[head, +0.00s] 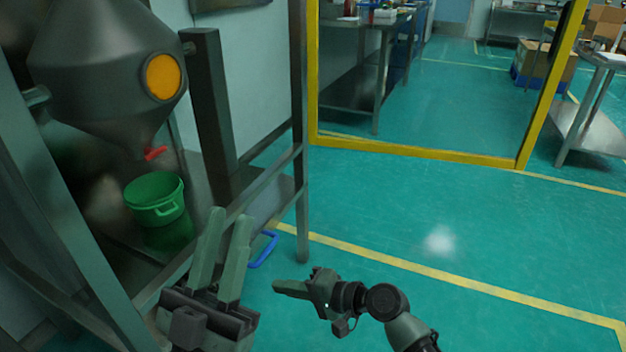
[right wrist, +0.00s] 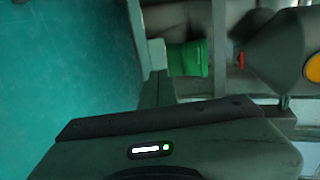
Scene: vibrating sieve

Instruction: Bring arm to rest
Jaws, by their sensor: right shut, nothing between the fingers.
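My left gripper (head: 229,216) is at the bottom of the head view, pointing up and away in front of the metal frame. Its two fingers are apart with nothing visible between them. My right gripper (head: 277,285) is to the right of it, low over the green floor, pointing left. Its fingers are shut together and hold nothing. In the right wrist view the shut fingers (right wrist: 156,88) show above the gripper body, with the green bucket beyond them.
A grey hopper (head: 105,70) with a red valve (head: 155,153) hangs above a green bucket (head: 153,197) at left. A metal frame post (head: 301,150) stands near my left gripper. A blue handle (head: 264,250) shows beside it. A yellow frame (head: 420,153) stands behind. Floor at right is clear.

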